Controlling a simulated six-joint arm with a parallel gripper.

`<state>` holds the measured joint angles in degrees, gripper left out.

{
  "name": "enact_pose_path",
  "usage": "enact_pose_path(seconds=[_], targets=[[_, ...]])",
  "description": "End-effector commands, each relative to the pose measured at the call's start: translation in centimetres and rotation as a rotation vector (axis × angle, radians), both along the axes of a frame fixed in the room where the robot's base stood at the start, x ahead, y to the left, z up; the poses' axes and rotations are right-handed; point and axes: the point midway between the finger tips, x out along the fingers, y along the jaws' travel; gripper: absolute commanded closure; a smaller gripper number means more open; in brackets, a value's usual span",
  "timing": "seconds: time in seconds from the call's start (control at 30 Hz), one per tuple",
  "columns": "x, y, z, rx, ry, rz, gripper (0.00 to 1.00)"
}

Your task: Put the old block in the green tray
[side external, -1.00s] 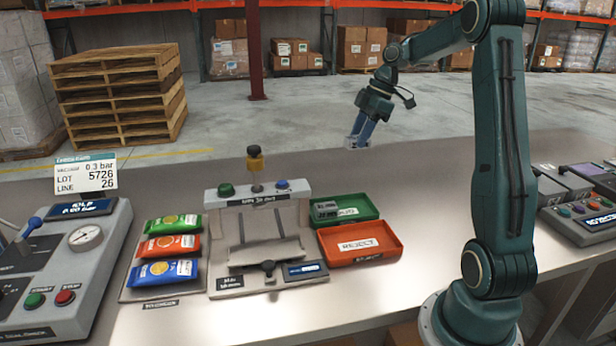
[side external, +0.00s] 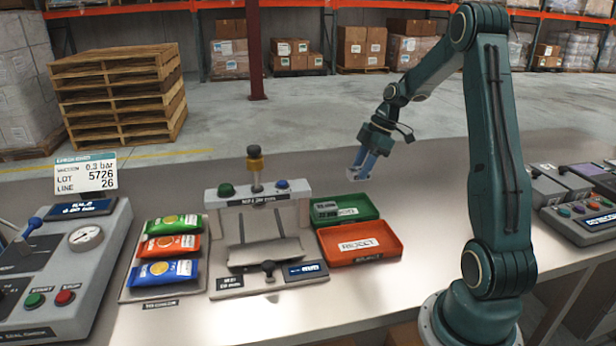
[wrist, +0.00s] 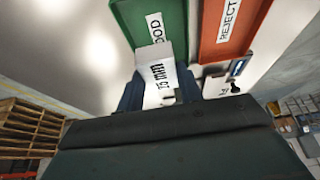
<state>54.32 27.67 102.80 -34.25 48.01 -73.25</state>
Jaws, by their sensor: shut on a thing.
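My gripper (side external: 358,172) is shut on a pale block (wrist: 158,68) that carries dark print, seemingly "15 mm". The block shows between the two blue fingers in the wrist view; in the side view only a small pale bit shows at the fingertips. The gripper hangs in the air above and behind the green tray (side external: 374,203), apart from it. The green tray has a white "GOOD" label and also shows in the wrist view (wrist: 122,22), beyond the block. A small dark grey printed patch lies at the tray's left; I cannot tell what it is.
An orange reject tray (side external: 397,247) sits in front of the green one. Several colored packets (side external: 170,245) lie farther left. The counter right of the trays is clear up to my base.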

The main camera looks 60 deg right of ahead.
Motion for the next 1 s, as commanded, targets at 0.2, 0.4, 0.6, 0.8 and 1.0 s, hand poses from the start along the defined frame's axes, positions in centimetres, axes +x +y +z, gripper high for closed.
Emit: enact_pose_path(seconds=[0.2,0.4,0.6,0.8,1.0], targets=[[0.0,0.1,-4.1,0.003,0.002,0.0,0.91],[0.1,0.0,-6.2,0.0,0.0,0.001,0.91],[0.1,0.0,-6.5,-0.001,-0.002,0.0,0.91],[0.0,0.1,-7.5,0.002,0.001,0.001,0.91],[0.0,0.1,-9.9,0.002,0.001,0.0,0.91]])
